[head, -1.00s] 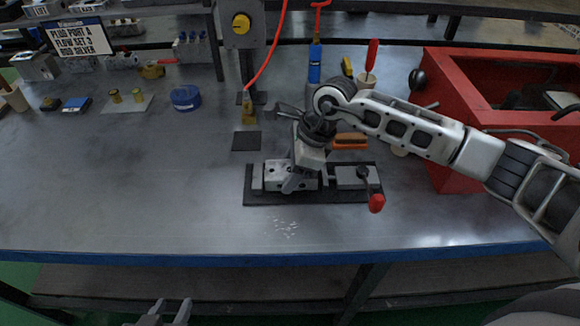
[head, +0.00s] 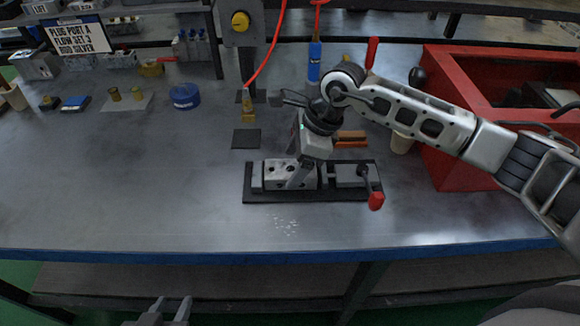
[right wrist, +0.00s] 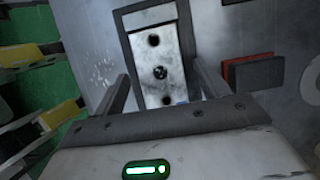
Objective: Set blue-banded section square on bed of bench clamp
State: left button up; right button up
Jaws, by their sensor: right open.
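The grey metal section (head: 279,174), with dark holes in its faces, sits on the bed of the bench clamp (head: 350,177), between its jaws. It looks in line with the clamp; exact contact is too small to tell. In the right wrist view the section (right wrist: 158,57) shows several holes and a small blue patch at its near edge. My right gripper (right wrist: 162,90) is open, its fingers apart on either side of the section. In the head view it comes down over the section's right part and hides some of it. My left gripper (head: 172,305) is open and empty at the bottom edge.
The clamp's red handle (head: 376,200) sticks out at the front right. A red bin (head: 455,150) stands to the right. A dark square pad (head: 246,139) and a blue round tin (head: 185,96) lie behind. The bench's left front is clear.

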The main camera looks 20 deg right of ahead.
jog(key=v, duration=0.9)
jog(key=shift+r+b, duration=0.2)
jog(key=shift+b, duration=0.1)
jog(key=shift+s, duration=0.1)
